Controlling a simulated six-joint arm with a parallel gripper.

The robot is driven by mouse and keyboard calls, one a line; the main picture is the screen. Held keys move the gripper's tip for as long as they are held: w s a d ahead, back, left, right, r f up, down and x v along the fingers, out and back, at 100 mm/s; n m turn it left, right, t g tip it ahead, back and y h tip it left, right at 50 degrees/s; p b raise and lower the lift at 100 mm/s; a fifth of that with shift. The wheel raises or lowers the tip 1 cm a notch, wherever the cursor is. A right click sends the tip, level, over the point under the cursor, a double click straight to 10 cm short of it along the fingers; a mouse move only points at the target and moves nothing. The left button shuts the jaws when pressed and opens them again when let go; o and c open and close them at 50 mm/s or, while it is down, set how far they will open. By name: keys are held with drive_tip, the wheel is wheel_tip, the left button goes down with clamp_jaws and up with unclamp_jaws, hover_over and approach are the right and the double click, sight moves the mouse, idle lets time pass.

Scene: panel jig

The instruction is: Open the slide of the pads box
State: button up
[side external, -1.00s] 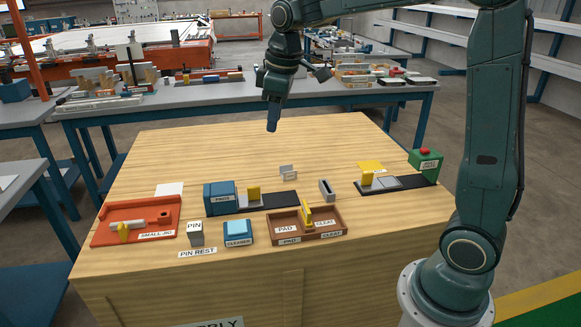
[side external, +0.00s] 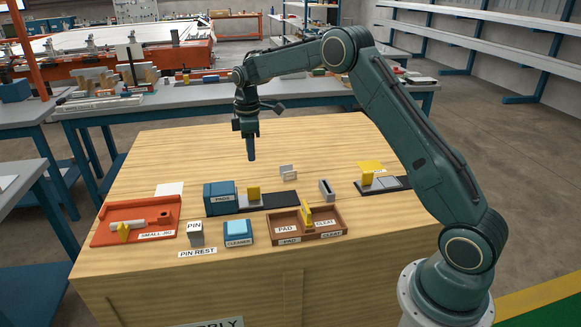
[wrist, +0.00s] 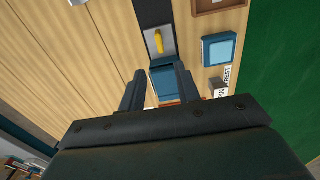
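The pads box (side external: 219,197) is a blue block labelled PADS, left of centre on the wooden bench. A dark track (side external: 283,199) runs right from it, with a grey slide and an upright yellow handle (side external: 253,193) close beside the box. In the wrist view the blue box (wrist: 164,82) shows between my fingers, and the yellow handle (wrist: 158,42) stands on the grey slide (wrist: 161,52) just beyond. My gripper (side external: 251,158) points down above and behind the box, apart from it. In the wrist view its two fingers (wrist: 159,72) are spread with nothing between them.
Left are an orange tray (side external: 105,232) and a grey pin block (side external: 196,234). A blue cleaner pad (side external: 238,232) and a brown divided tray (side external: 330,232) stand in front. A small grey stand (side external: 287,171) is behind the track. The bench's back is clear.

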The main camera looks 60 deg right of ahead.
sight(254, 188)
drive_tip(key=shift+f, duration=0.25)
wheel_tip(254, 188, down, 14)
drive_tip(key=shift+r, duration=0.25)
idle(0.6)
clamp_jaws()
